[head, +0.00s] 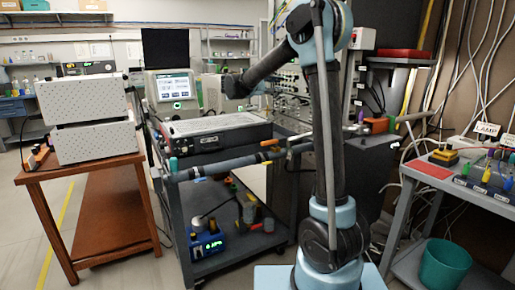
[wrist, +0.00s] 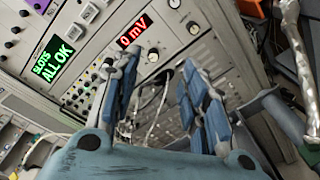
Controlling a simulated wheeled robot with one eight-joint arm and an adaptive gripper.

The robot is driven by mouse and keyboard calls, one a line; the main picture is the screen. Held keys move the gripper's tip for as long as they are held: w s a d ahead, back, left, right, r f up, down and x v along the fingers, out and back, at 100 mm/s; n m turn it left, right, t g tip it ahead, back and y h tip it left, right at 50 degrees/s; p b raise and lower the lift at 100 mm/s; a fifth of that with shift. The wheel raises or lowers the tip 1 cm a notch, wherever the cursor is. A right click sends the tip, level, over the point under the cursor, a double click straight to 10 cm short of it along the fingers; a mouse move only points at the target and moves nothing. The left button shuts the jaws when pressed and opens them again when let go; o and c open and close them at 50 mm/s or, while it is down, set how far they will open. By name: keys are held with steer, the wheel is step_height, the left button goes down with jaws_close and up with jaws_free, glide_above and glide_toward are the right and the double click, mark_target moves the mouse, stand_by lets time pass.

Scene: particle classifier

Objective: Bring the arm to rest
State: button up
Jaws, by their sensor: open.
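My arm (head: 325,130) stands on its light-blue base in the head view. It rises straight up to a bent elbow near the top edge, and the forearm (head: 268,68) slants down to the left. The fingers cannot be made out clearly there. In the wrist view my gripper (wrist: 160,75) has its two blue-grey fingers spread apart, with nothing between them. Beyond the fingers is a grey instrument panel with cables, a green "SLOTS ALL OK" display (wrist: 56,53) and a red "0 mV" display (wrist: 134,31). The fingers look apart from the panel, though the distance is hard to judge.
A dark cart (head: 180,215) with a flat instrument (head: 215,123) on top stands left of my arm. A wooden table (head: 75,170) holds two stacked white boxes. At right are a grey bench (head: 408,185) and a teal bin (head: 445,264). Floor shows at left.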

steer(key=s+d+f+m+g+y, duration=0.2)
steer(key=s+d+f, duration=0.25)
steer(key=s, duration=0.35)
steer(key=s+d+f+m+g+y, duration=0.1)
steer(key=s+d+f+m+y, duration=0.1)
steer(key=s+d+f, duration=0.35)
steer(key=s+d+f+m+g+y, duration=0.25)
steer(key=s+d, duration=0.35)
steer(key=s, duration=0.5)
steer(key=s+a+f+m+y, duration=0.3)
steer(key=s+f+y, duration=0.1)
steer(key=s+f, duration=0.7)
steer(key=s+a+f+m+y, duration=0.3)
steer(key=s+f+y, duration=0.1)
steer(key=s+f, duration=0.6)
steer(key=s+g, duration=0.1)
steer(key=s, duration=0.2)
steer(key=shift+s+a+f, duration=0.15)
steer(key=shift+s+f, duration=0.15)
steer(key=shift+f, duration=0.1)
steer(key=shift+w+f, duration=0.2)
steer(key=shift+w, duration=0.25)
